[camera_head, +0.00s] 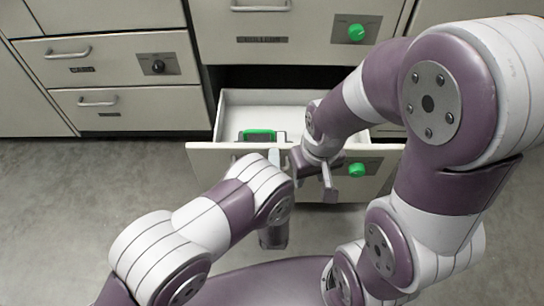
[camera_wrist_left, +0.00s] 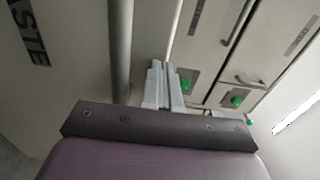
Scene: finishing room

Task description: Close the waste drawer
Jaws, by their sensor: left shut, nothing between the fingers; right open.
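The waste drawer stands pulled out at the bottom of the cabinet in the head view, its pale front panel (camera_head: 215,158) facing me and its white inside showing. In the left wrist view, the drawer front (camera_wrist_left: 70,70) carries the letters "ASTE", and its grey handle bar (camera_wrist_left: 118,45) runs beside my fingers. My left gripper (camera_head: 274,157) is shut and empty at the drawer front; its closed fingers (camera_wrist_left: 163,68) lie to the right of the bar in the wrist view. My right gripper (camera_head: 313,178) is open at the drawer front, right of the left one. My arms hide much of the front.
A green-handled item (camera_head: 258,134) lies inside the drawer. A green knob (camera_head: 356,170) sits on the drawer front, and another (camera_head: 356,32) on the drawer above. Closed drawers (camera_head: 120,60) stand at left. The grey floor (camera_head: 80,190) at left is clear.

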